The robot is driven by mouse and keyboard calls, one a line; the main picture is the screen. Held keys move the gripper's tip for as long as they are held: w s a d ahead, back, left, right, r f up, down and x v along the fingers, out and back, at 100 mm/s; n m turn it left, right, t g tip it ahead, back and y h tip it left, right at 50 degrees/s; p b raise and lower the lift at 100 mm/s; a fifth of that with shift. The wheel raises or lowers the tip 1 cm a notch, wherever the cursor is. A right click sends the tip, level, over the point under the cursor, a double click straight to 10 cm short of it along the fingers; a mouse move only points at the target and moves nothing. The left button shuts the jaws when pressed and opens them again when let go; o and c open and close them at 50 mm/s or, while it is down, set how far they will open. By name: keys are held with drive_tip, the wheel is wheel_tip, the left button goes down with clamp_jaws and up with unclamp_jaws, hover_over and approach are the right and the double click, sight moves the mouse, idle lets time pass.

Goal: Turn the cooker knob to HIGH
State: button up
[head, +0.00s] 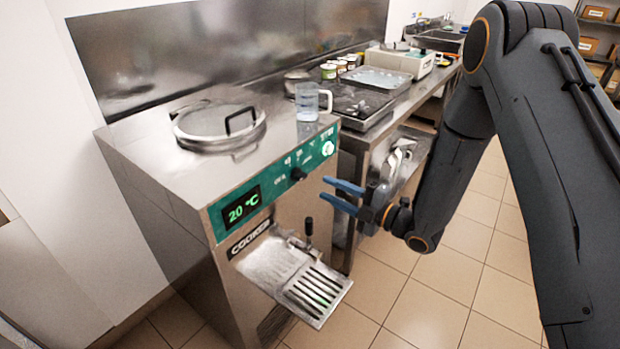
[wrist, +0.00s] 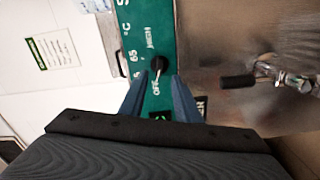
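The cooker (head: 150,185) is a steel cabinet with a green front panel (head: 270,185) and a display (head: 241,207) reading 20 °C. Its black knob (head: 298,174) sits on the panel; it also shows in the wrist view (wrist: 158,63). A light pointer on the knob points toward the OFF label (wrist: 156,87). Labels reading 65, °C and HIGH stand around it, partly blurred. My gripper (head: 325,188) has blue fingers and is open, in front of the panel. In the wrist view the fingertips (wrist: 160,77) lie either side of the pointer, apart from the knob, with nothing between them.
A lever tap (head: 308,228) and slotted drip tray (head: 316,292) stick out below the panel. A round lid (head: 218,122) and a clear jug (head: 309,101) are on top. A steel counter (head: 405,95) with trays stands behind. The tiled floor at right is clear.

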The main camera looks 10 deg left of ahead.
sight(304, 178)
drive_tip(key=p+x, duration=0.2)
drive_tip(key=x, duration=0.5)
drive_tip(key=shift+a, duration=0.2)
clamp_jaws()
